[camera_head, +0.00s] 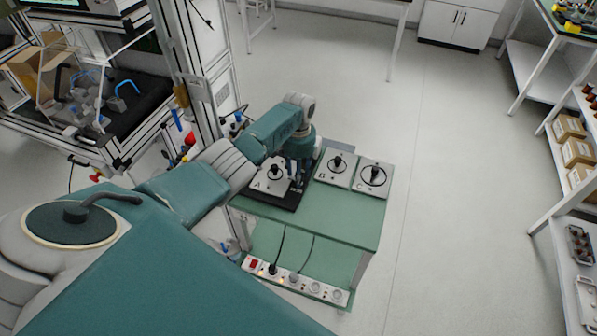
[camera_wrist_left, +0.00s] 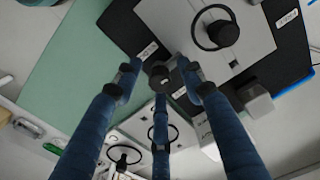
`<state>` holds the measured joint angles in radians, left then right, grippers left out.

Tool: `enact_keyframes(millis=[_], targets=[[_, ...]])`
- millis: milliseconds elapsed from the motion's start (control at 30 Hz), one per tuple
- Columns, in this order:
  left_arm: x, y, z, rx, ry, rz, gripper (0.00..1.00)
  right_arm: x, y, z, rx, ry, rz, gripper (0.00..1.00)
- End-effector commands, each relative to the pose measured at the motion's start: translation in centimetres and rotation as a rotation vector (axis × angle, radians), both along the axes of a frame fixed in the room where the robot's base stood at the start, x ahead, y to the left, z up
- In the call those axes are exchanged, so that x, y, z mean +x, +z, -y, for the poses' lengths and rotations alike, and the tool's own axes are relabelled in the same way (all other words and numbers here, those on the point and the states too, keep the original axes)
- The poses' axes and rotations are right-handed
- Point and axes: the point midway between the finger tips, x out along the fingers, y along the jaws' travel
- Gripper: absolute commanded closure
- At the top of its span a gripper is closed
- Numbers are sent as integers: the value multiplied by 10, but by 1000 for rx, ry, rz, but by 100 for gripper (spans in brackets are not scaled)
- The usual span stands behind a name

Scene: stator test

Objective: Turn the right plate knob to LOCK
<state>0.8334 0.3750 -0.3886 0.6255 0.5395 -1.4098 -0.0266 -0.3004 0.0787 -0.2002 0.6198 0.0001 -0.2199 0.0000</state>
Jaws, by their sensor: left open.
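A dark plate base (camera_head: 289,201) lies on the green table, with the grey plate marked A (camera_head: 264,188) on it. In the left wrist view the same dark base (camera_wrist_left: 118,22) shows a small round dark knob (camera_wrist_left: 159,77) near its edge, beside a small white label (camera_wrist_left: 148,50). My left gripper (camera_head: 300,172) is over the base's right side. In the left wrist view my left gripper (camera_wrist_left: 160,82) has its three fingers spread around the knob; whether they touch it is unclear. The label is too small to read. In the head view the gripper hides this knob. My right gripper is not seen.
Plates B (camera_head: 336,167) and C (camera_head: 372,178), each with a dark ring and knob, sit to the right on the green table (camera_head: 345,215). A power strip (camera_head: 293,281) with cables is on the lower shelf.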

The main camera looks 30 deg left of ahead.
Motion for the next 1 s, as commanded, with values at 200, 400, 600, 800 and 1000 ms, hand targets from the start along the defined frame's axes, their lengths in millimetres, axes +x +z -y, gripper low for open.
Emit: enact_keyframes(millis=[200, 400, 600, 800, 1000], targets=[[1, 18, 0, -1, -2, 5, 60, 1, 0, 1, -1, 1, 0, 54], [1, 60, 0, 0, -1, 6, 60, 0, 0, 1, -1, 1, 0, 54], [0, 99, -1, 0, 1, 3, 60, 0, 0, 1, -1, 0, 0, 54], [-1, 118, -1, -1, 1, 1, 60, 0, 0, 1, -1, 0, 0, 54], [-1, 121, -1, 0, 2, 0, 60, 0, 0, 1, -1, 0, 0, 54]])
